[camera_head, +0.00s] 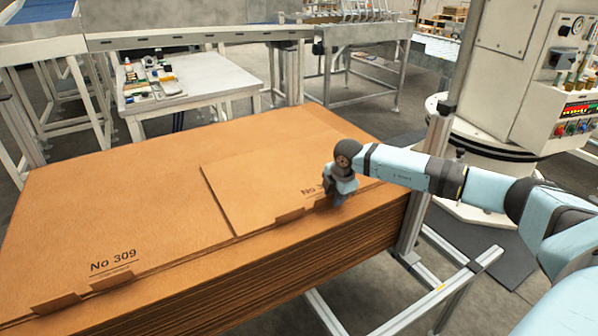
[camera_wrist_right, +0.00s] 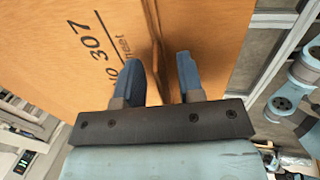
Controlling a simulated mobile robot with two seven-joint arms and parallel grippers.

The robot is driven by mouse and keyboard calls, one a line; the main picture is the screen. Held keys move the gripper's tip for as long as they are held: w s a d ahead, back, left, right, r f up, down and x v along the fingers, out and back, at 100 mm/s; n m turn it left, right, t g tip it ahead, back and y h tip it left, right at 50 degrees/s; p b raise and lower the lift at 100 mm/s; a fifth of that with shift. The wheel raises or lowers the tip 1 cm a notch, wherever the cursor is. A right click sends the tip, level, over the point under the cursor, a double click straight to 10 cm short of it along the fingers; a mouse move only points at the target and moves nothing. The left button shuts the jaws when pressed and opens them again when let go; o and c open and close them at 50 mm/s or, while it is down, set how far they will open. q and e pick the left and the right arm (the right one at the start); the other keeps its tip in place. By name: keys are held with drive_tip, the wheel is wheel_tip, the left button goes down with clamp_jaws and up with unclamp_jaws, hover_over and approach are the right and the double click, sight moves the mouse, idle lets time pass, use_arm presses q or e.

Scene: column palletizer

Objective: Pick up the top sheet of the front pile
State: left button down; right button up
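A wide pile of brown cardboard sheets (camera_head: 110,190) fills the middle of the head view; printing on it reads "No 309". A smaller flat sheet (camera_head: 245,180) lies at its right part, with tabs along its near edge. Its print is partly hidden by my right gripper (camera_head: 341,197), which points down at that near edge. In the right wrist view, the sheet (camera_wrist_right: 65,50) reads 307. The blue fingers of my right gripper (camera_wrist_right: 160,80) stand apart, with the sheet's edge line running between them. Whether they touch cardboard I cannot tell. My left gripper is not in view.
A grey metal post (camera_head: 428,180) and a low frame (camera_head: 440,290) stand right of the pile. A white machine with a control panel (camera_head: 575,120) is at the right. A white table (camera_head: 190,90) with small items and a conveyor (camera_head: 200,38) are behind.

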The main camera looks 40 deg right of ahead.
clamp_jaws()
drive_tip(key=shift+r, duration=0.1)
